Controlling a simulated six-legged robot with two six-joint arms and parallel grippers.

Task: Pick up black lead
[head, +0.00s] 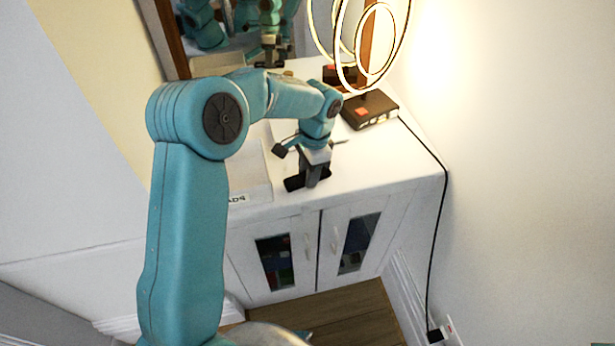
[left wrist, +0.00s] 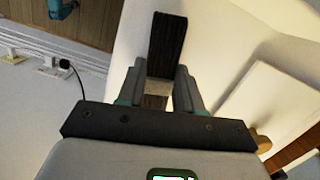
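My left gripper (head: 312,180) points down at the white cabinet top (head: 365,165), close to its front edge. A short black bar-like thing, which may be the black lead (head: 293,184), is at its fingertips; the gripper hides its middle. In the left wrist view the dark thing (left wrist: 167,38) sticks out beyond the left gripper (left wrist: 162,72), with one finger on each side of it. I cannot tell whether the fingers press on it. A thin black cable (head: 444,200) also runs from a black box down to a wall plug. My right gripper is not in view.
A white box (head: 250,184) with a partly hidden label stands left of the gripper. The black box (head: 370,110) and a glowing ring lamp (head: 340,40) stand at the back. A mirror (head: 230,30) is behind. Glass-fronted doors (head: 318,250) are below; the right-hand cabinet top is clear.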

